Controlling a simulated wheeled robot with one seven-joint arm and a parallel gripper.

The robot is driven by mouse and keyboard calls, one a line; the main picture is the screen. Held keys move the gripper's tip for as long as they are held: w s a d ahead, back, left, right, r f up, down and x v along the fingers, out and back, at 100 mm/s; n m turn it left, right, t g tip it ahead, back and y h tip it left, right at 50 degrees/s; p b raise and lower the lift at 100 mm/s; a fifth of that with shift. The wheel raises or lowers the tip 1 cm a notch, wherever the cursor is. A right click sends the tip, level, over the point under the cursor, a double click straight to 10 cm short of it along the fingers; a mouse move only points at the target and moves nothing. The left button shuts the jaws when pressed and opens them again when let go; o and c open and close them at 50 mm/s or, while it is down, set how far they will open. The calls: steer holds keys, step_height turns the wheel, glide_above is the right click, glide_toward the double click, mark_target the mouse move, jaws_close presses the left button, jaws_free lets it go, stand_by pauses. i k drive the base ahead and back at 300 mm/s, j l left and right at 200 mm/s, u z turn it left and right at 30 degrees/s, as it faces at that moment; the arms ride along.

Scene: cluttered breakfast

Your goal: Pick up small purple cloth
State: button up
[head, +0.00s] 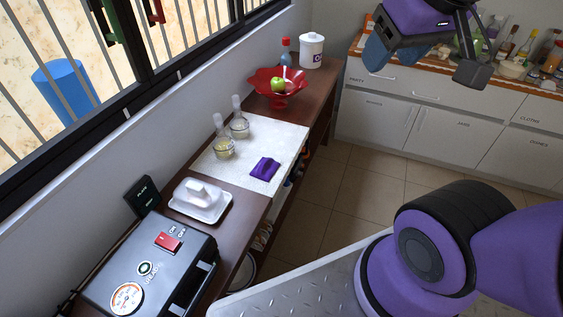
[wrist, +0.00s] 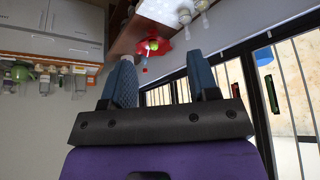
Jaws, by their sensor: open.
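The small purple cloth (head: 265,168) lies folded on the white mat (head: 284,138) on the long brown counter under the window. My gripper (head: 421,60) is raised at the top right of the head view, far from the cloth and higher than it. In the wrist view my gripper (wrist: 163,84) has its two blue-grey fingers apart with nothing between them. The cloth cannot be made out in the wrist view.
Two glass jars (head: 223,148) stand behind the cloth. A red bowl (head: 277,98) with a green apple (head: 278,85) is farther along the counter. A white butter dish (head: 200,201) and a black appliance (head: 150,268) are nearer. Tiled floor lies right of the counter.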

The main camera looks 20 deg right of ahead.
mark_target(265, 169)
steer(key=l+u, duration=0.15)
steer(key=u, duration=0.25)
steer(key=i+l+u, duration=0.1)
steer(key=u, duration=0.35)
steer(key=l+u, duration=0.3)
steer(key=l, duration=0.65)
steer(key=l+u, duration=0.35)
steer(key=l, duration=0.95)
steer(key=k+l, duration=0.15)
steer(key=l, duration=0.15)
